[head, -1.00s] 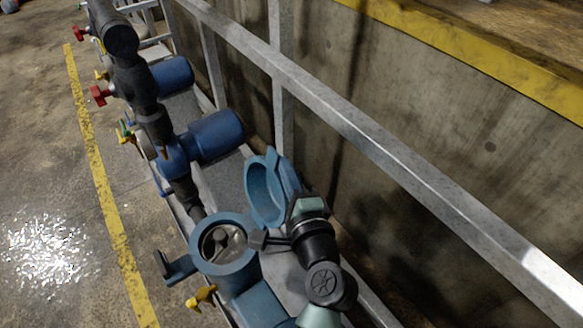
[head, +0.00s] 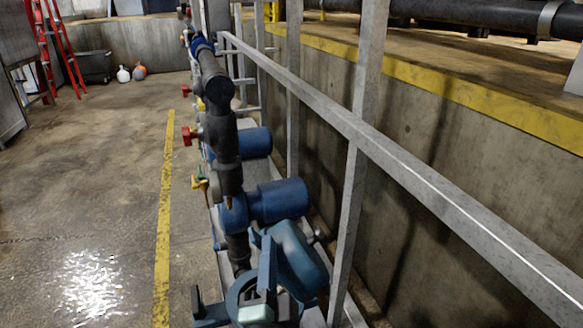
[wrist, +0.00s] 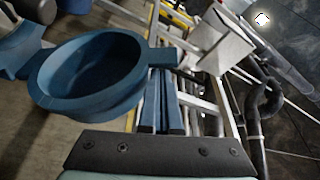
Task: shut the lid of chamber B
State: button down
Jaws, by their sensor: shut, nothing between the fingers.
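The blue round lid (head: 298,258) stands open and tilted up at the bottom of the head view, to the right of the open ring of the chamber (head: 238,292). No letter shows on the chamber. In the wrist view the lid (wrist: 90,75) shows its hollow side at the left, with a tab at its right edge. My gripper (wrist: 160,75) is shut and empty; its two fingers lie side by side just right of the lid, their tips close to the tab. I cannot tell whether they touch it. My arm's end partly hides the chamber in the head view.
A grey metal railing (head: 400,172) and a concrete wall (head: 440,190) run along the right. Blue cylinders (head: 278,200), dark pipe (head: 222,120) and red handles (head: 192,136) stand behind the chamber.

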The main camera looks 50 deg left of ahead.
jog(key=shift+s+a+f, duration=0.3)
jog(key=shift+s+f, duration=0.3)
jog(key=shift+s, duration=0.2)
jog(key=w+r+p, duration=0.1)
jog(key=w+d+r+p, duration=0.1)
jog(key=r, duration=0.1)
jog(key=shift+w+d, duration=0.1)
jog(key=shift+w, duration=0.2)
jog(key=f+b+v, duration=0.1)
jog(key=b+v, duration=0.3)
jog(key=v, duration=0.5)
jog(key=shift+d, duration=0.35)
jog(key=shift+f, duration=0.1)
